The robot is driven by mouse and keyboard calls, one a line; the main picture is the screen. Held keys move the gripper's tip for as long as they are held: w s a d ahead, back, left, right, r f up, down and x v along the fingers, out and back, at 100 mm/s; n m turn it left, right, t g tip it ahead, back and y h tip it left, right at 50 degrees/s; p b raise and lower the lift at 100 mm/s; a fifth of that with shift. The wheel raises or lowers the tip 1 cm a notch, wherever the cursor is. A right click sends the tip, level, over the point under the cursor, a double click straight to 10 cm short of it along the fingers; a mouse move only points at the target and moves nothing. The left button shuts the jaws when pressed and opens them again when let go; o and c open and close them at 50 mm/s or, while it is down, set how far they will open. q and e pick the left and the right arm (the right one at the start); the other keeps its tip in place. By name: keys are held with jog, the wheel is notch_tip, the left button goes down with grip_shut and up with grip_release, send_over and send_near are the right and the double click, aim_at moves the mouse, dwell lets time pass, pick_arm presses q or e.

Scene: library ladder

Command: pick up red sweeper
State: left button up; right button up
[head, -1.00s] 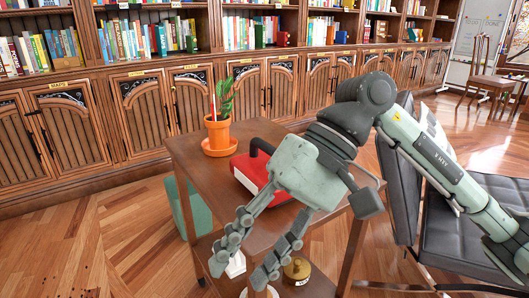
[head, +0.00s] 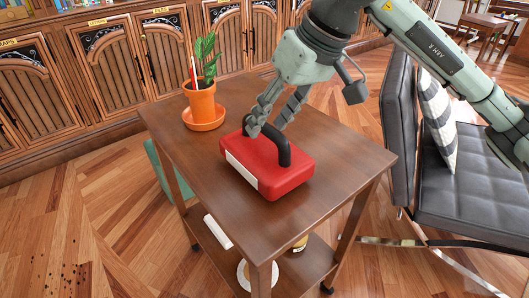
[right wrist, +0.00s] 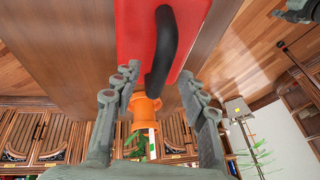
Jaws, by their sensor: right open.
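The red sweeper (head: 270,172) is a flat red block with a white strip on one side and a black arched handle (head: 270,140). It lies on the wooden table. My right gripper (head: 266,128) is open and empty, with its fingers pointing down at the handle. In the right wrist view the handle (right wrist: 164,50) lies ahead of the spread fingers (right wrist: 157,80), near their midline. Contact with the handle cannot be told. A small grey-green part at that view's top right corner seems to be my left arm; its jaws cannot be made out.
An orange pot (head: 202,104) with a plant stands on the table (head: 335,160) behind the sweeper. A black chair (head: 460,180) with a striped cushion is at the right. Wooden cabinets (head: 100,60) line the back. The table's front right is clear. Dark crumbs (head: 75,275) lie on the floor.

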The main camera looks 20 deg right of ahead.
aim_at(265, 148)
jog(key=shift+x, duration=1.35)
grip_shut()
jog(key=shift+r, duration=0.1)
